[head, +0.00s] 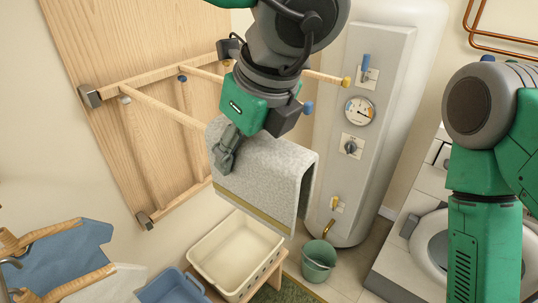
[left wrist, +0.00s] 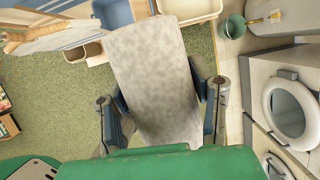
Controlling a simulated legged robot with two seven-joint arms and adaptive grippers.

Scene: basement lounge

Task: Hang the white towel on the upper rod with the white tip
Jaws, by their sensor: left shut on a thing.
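The white towel (head: 262,167), speckled with a tan hem, hangs folded over at its top, with a flap down the right side. My left gripper (head: 224,152) is shut on it near its upper left part. In the left wrist view the towel (left wrist: 155,75) runs out between the two fingers (left wrist: 165,108). A wooden rod (head: 165,110) with a pale base knob (head: 125,98) runs out from the wall rack to the towel's upper left edge. Its outer end is hidden behind towel and gripper; I cannot tell whether the towel rests on it. My right gripper is out of view.
Neighbouring rods end in a blue tip (head: 308,108) and a yellow tip (head: 346,81). A white boiler (head: 390,110) stands right of the towel. Below are a cream bin (head: 235,252), a green bucket (head: 319,260) and a blue bin (head: 172,287). A washing machine (left wrist: 290,108) stands right.

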